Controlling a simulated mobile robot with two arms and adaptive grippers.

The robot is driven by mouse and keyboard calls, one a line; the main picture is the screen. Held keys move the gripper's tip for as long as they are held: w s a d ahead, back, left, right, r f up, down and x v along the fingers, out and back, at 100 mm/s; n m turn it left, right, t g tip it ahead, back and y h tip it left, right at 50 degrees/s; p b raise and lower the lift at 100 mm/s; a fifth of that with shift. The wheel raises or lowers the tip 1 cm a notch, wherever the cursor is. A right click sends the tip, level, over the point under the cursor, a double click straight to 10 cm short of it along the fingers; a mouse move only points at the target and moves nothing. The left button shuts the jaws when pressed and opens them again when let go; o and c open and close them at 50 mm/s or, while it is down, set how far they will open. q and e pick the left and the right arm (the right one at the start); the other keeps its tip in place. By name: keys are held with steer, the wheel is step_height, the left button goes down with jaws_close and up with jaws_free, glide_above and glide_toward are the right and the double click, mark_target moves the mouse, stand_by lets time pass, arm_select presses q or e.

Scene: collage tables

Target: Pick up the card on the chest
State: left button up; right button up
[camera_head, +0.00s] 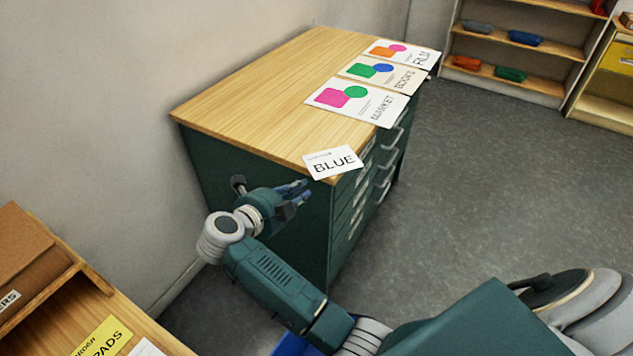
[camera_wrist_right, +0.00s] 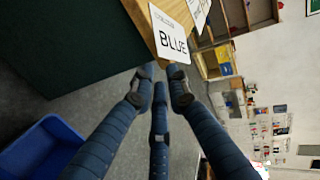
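A white card (camera_head: 333,162) reading "BLUE" lies on the wooden top of the green chest (camera_head: 250,85), at its near corner, sticking out past the edge. In the right wrist view the card (camera_wrist_right: 170,34) is just beyond the fingertips. My right gripper (camera_head: 298,192) is beside the chest's near end, a little below and left of the card. In the right wrist view its fingers (camera_wrist_right: 160,88) are apart with nothing between them, and they do not appear to touch the card. My left gripper is not in view.
Several posters (camera_head: 357,101) lie along the chest's right edge. A wooden desk (camera_head: 85,310) with a box (camera_head: 25,262) is at lower left. A blue bin (camera_wrist_right: 42,148) stands on the floor. Shelves (camera_head: 520,50) stand at the back right. The grey floor (camera_head: 490,180) right of the chest is clear.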

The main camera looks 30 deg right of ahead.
steer(key=b+x, duration=0.3)
steer(key=x, duration=0.5)
steer(key=shift+d+f, duration=0.15)
steer(key=shift+d, duration=0.05)
steer(key=shift+w, duration=0.15)
jaws_close()
